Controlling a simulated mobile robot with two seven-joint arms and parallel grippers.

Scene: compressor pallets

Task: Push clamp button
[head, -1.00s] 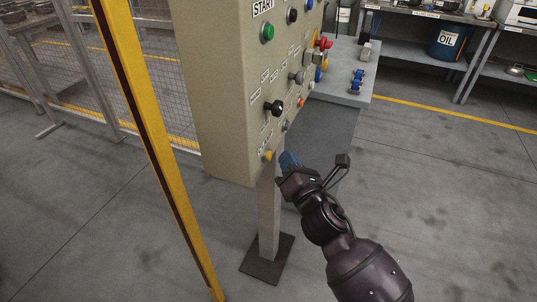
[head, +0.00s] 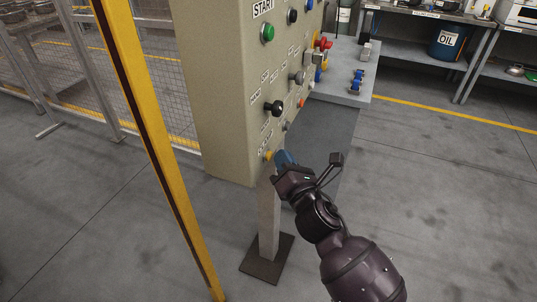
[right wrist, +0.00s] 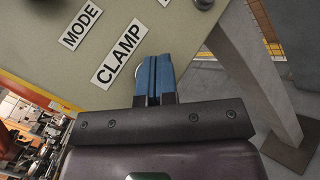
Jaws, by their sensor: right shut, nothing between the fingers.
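The clamp button (head: 268,155) is a small yellow-orange knob low on the beige control panel (head: 228,90). My right gripper (head: 279,157) has blue fingers, is shut and empty, and has its tips right beside the button; I cannot tell whether they touch it. In the right wrist view, the shut fingers (right wrist: 154,76) point at the panel just right of the CLAMP label (right wrist: 119,54). They hide most of the button there, with only a pale edge (right wrist: 138,70) showing on their left. My left gripper is not in view.
The panel stands on a grey post (head: 269,220) with a dark base plate. Other controls sit above, including a black knob (head: 274,108) and a green START button (head: 267,33). A yellow post (head: 160,150) stands at left.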

